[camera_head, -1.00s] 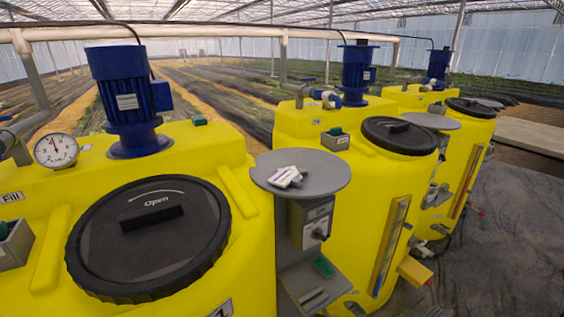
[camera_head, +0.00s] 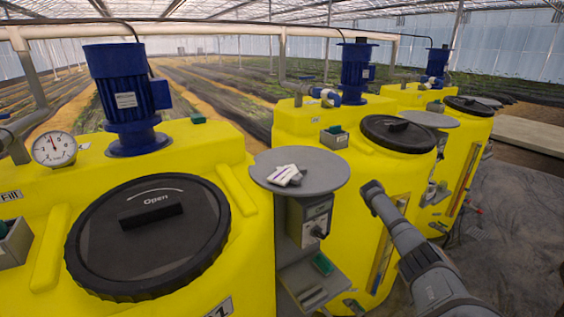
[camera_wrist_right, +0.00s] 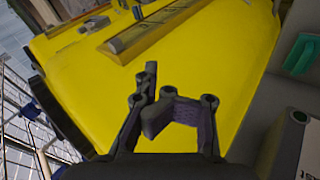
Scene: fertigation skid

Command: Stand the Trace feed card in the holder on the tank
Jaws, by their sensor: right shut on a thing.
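My right gripper (camera_wrist_right: 175,118) shows in the right wrist view in front of a yellow tank wall. Its fingers are shut on a small dark, purplish thing (camera_wrist_right: 185,110) that I cannot identify as the Trace feed card. My left gripper is in neither view. In the head view, small white cards or packets (camera_head: 285,175) lie on a round grey plate (camera_head: 325,180); their print is too small to read. A grey box with a green part (camera_head: 335,138) sits on the middle yellow tank (camera_head: 300,120). I cannot tell whether it is the holder.
The near tank has a black lid (camera_head: 150,255), a blue motor (camera_head: 125,90) and a gauge (camera_head: 54,149). A grey stand with a control box (camera_head: 309,222) is under the plate. My right arm crosses before the middle tank. Bare floor (camera_head: 520,220) lies at the right.

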